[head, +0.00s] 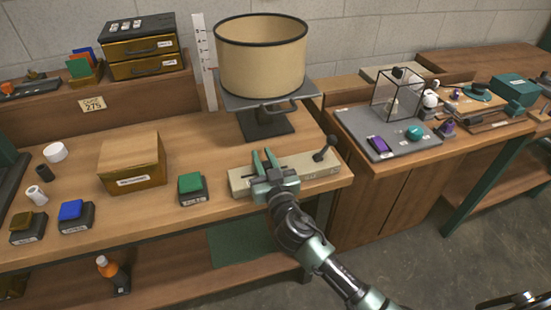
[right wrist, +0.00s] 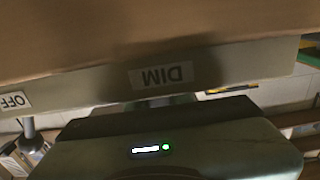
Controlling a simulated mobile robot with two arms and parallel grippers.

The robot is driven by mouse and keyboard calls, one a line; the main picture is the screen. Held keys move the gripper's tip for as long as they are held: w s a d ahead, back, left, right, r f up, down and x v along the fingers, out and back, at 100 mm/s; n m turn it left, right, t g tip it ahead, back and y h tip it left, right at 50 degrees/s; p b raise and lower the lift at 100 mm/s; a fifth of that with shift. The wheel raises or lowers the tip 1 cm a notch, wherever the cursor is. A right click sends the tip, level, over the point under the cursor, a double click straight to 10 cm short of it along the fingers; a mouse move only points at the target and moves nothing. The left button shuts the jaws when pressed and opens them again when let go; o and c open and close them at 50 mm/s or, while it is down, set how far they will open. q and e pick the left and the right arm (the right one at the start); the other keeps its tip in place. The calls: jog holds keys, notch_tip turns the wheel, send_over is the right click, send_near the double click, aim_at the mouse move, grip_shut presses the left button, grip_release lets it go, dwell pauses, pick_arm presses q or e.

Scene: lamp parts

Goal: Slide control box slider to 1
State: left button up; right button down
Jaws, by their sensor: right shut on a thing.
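The control box (head: 312,170) is a long pale beige box at the front right of the workbench, below the lamp. My right gripper (head: 265,158) is over its left part, its fingers closed on the slider, which they hide. A dark ball-topped lever (head: 325,149) stands at the box's right end. In the right wrist view, the box's side (right wrist: 85,88) carries an upside-down "DIM" label (right wrist: 161,75) by the gripper and an "OFF" label (right wrist: 14,101) at left. No slider scale or "1" mark is readable. My left gripper is not in view.
A lamp with a large tan shade (head: 262,58) stands behind the box. A green-topped button block (head: 192,189) sits just left of it, and a wooden box (head: 132,163) farther left. A grey tray (head: 380,147) with small parts lies to the right.

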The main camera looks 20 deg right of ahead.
jog(key=shift+a, duration=1.2)
jog(key=shift+d, duration=0.1)
jog(key=c, duration=1.2)
grip_release()
jog(key=shift+c, duration=0.2)
